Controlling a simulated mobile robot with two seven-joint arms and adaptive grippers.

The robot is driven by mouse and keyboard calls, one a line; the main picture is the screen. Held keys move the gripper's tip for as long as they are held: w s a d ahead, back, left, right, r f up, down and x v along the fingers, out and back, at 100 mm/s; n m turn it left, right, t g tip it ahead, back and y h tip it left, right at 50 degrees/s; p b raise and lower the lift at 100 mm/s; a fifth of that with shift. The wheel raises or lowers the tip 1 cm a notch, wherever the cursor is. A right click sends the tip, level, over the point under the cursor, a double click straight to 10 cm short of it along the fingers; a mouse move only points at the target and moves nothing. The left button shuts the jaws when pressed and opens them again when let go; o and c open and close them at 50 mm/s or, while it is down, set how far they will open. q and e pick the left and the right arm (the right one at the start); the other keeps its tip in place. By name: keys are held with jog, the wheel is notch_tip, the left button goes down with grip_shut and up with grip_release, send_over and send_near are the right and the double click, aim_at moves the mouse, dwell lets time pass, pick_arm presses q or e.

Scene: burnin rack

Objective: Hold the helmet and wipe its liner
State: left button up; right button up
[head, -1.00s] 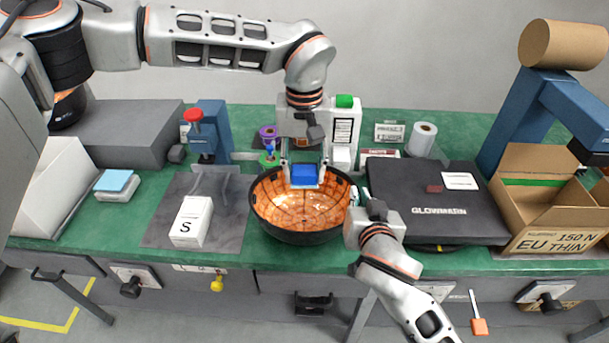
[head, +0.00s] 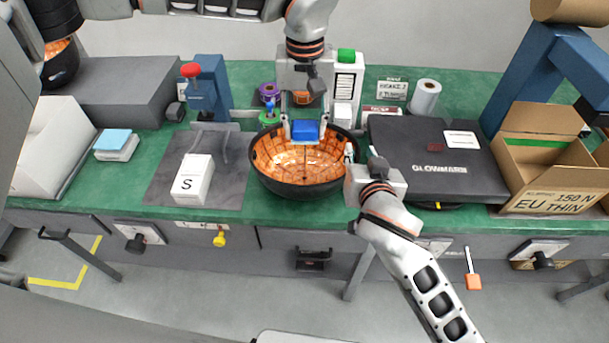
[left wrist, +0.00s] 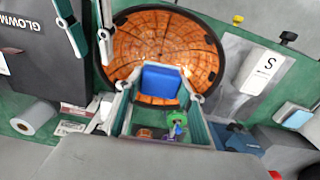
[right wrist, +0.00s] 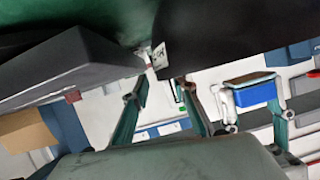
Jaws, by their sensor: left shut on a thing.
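The helmet (head: 303,190) rests upside down on the green bench, with its orange padded liner (head: 285,160) facing up. It also shows in the left wrist view (left wrist: 130,45). My left gripper (head: 305,134) is shut on a blue sponge pad (head: 306,130), over the far part of the liner. The pad also shows in the left wrist view (left wrist: 161,80); whether it touches the liner is unclear. My right gripper (head: 350,156) is at the helmet's right rim. In the right wrist view its fingers (right wrist: 160,95) stand apart near the dark shell (right wrist: 205,35); no grip shows.
A white box marked S (head: 192,180) lies on a grey mat (head: 225,185) to the left. Spools and a green-capped container (head: 346,70) stand behind.

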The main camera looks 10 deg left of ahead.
jog(key=v, duration=1.1)
jog(key=shift+s, duration=0.15)
